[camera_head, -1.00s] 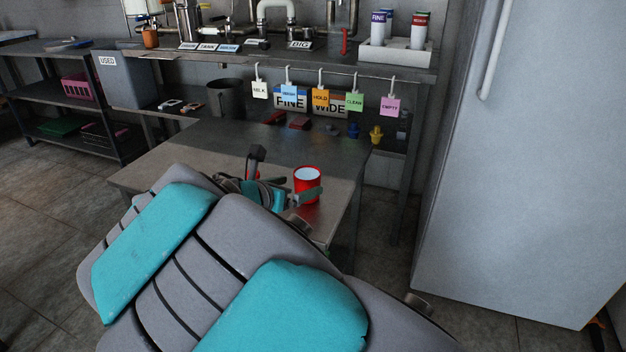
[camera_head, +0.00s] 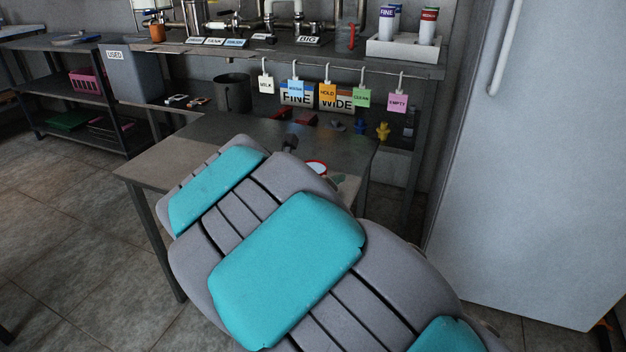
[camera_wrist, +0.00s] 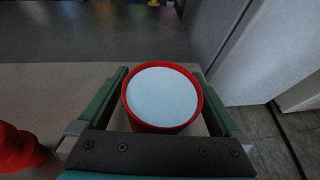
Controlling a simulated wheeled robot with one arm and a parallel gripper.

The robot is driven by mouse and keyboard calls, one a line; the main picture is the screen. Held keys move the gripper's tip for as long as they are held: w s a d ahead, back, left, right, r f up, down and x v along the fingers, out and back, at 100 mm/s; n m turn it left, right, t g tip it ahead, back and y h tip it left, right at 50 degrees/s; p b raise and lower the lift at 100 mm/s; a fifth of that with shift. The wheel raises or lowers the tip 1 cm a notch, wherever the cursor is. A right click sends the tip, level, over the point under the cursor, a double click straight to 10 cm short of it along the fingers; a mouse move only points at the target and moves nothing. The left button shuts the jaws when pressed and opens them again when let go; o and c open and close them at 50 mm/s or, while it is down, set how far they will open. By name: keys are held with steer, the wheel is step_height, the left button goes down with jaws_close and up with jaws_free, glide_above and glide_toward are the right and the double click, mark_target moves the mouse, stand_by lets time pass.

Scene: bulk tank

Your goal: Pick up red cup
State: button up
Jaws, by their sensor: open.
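The red cup (camera_wrist: 163,128) stands upright between the two fingers of my gripper (camera_wrist: 163,95) in the wrist view. Its red rim surrounds a pale bluish-white inside. The fingers are open, one on each side of the cup; I cannot tell whether either touches it. In the head view only a bit of the cup's rim (camera_head: 316,164) shows on the table (camera_head: 150,168), as my arm hides the rest. My gripper is mostly hidden there too.
A red object (camera_wrist: 18,148) is at the lower left of the wrist view. A bench behind holds a white tray (camera_head: 405,50) with canisters, and hanging tags (camera_head: 327,92). A dark bucket (camera_head: 233,93) stands left. A large grey fridge-like cabinet (camera_head: 540,170) blocks the right.

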steer(key=c, duration=1.5)
steer(key=shift+r, duration=0.15)
